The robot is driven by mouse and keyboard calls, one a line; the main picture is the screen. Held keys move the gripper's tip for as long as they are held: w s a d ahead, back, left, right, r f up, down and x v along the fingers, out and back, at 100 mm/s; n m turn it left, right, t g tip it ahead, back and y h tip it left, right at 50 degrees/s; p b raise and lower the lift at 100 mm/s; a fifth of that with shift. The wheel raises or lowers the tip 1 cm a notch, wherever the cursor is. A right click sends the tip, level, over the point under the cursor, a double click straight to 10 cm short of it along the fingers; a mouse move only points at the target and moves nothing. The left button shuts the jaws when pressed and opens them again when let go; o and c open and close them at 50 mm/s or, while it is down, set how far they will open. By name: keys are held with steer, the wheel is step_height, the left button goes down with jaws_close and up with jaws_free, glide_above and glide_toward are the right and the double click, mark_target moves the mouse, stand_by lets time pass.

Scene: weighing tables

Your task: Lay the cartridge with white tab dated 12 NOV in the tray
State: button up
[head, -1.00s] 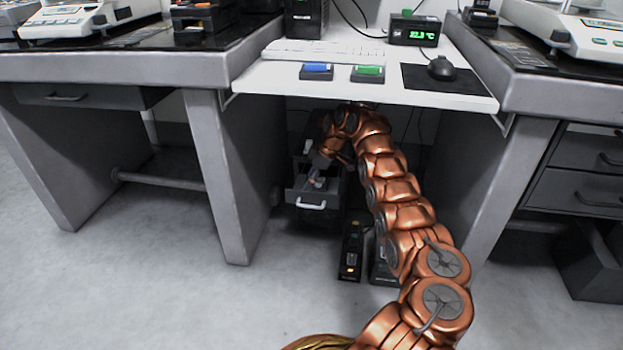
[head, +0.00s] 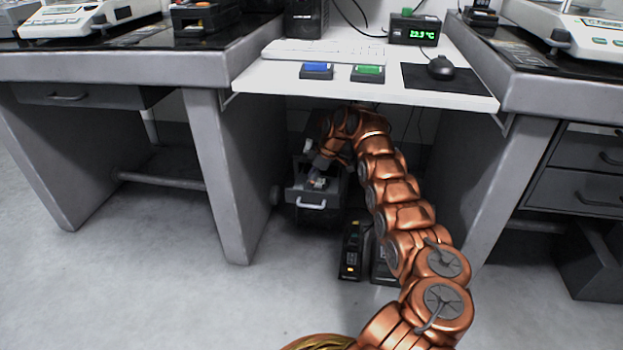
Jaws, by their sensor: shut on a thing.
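My gripper (head: 319,177) reaches under the white shelf into an open grey drawer-like tray (head: 300,194) with a pale front handle. It is shut on a small whitish thing (head: 318,184), low over or in the tray. This may be the cartridge, but it is too small to make out, and I cannot read any date on a tab. I cannot tell whether it touches the tray floor. My arm hides part of the tray's right side and what lies behind it.
The white shelf (head: 255,78) hangs close above my arm. A black device (head: 352,250) with an amber light stands on the floor right of the tray, beside another dark box (head: 383,262). Grey table legs (head: 222,180) flank the space. The floor in front is clear.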

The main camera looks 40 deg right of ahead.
steer(key=shift+f, duration=0.15)
steer(key=o, duration=1.4)
steer(key=shift+c, duration=0.2)
steer(key=shift+o, duration=0.4)
steer(key=shift+p+v, duration=0.75)
steer(key=shift+v, duration=3)
steer(key=shift+s, duration=0.1)
